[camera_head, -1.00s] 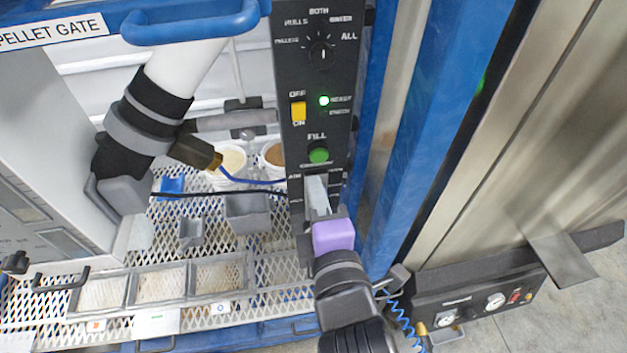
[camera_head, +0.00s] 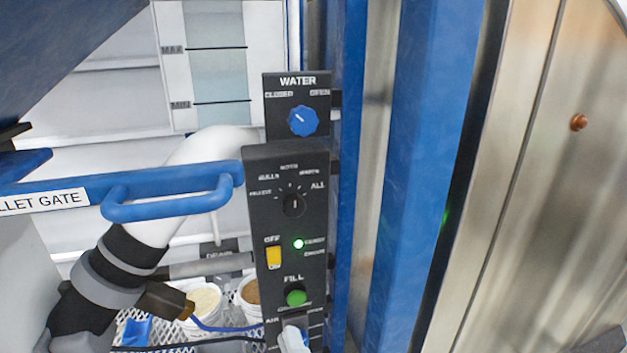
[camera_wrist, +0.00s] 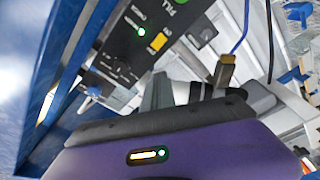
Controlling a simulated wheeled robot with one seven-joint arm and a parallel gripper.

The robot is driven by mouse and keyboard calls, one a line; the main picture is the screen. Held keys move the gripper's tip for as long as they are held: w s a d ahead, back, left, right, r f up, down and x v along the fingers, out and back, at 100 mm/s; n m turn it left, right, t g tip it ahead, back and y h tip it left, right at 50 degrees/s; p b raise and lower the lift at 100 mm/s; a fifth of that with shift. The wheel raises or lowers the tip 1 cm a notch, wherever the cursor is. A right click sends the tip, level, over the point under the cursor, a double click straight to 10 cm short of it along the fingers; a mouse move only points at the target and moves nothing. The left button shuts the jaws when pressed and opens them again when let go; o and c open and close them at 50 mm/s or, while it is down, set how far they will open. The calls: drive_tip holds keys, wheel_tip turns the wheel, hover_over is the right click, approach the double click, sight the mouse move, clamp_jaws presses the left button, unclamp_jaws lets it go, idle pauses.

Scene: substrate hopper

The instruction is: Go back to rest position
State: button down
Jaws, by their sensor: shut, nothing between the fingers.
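My gripper (camera_wrist: 163,88) shows in the wrist view as grey fingers beyond its purple body, shut and empty. The rest of my arm is out of that view. The panel also shows in the wrist view (camera_wrist: 112,50), past the fingers. Whether the fingers touch the panel cannot be told.
The panel carries a green fill button (camera_head: 296,297), a yellow switch (camera_head: 274,257), a black selector (camera_head: 293,205) and a blue water knob (camera_head: 302,121). A blue handle (camera_head: 170,207) sticks out at left. A blue post (camera_head: 425,150) stands at right. White tubs (camera_head: 203,301) sit low behind.

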drive_tip(key=s+d+f+m+g+h, duration=0.1)
drive_tip(key=s+d+f+m+h, duration=0.1)
drive_tip(key=s+d+f+m, duration=0.2)
drive_tip(key=s+d+f+m+g+h, duration=0.1)
drive_tip(key=s+d+f+m, duration=0.3)
drive_tip(key=s+d, duration=0.7)
drive_tip(key=s+d+f+m+g+h, duration=0.1)
drive_tip(key=s+d+f+m+h, duration=0.2)
drive_tip(key=s, duration=1)
drive_tip(key=d+f+m, duration=0.2)
drive_tip(key=d+m, duration=0.2)
drive_tip(key=shift+s+d+m+h, duration=0.2)
drive_tip(key=shift+d+m+h, duration=0.1)
drive_tip(key=shift+d+h, duration=0.1)
drive_tip(key=shift+f, duration=0.1)
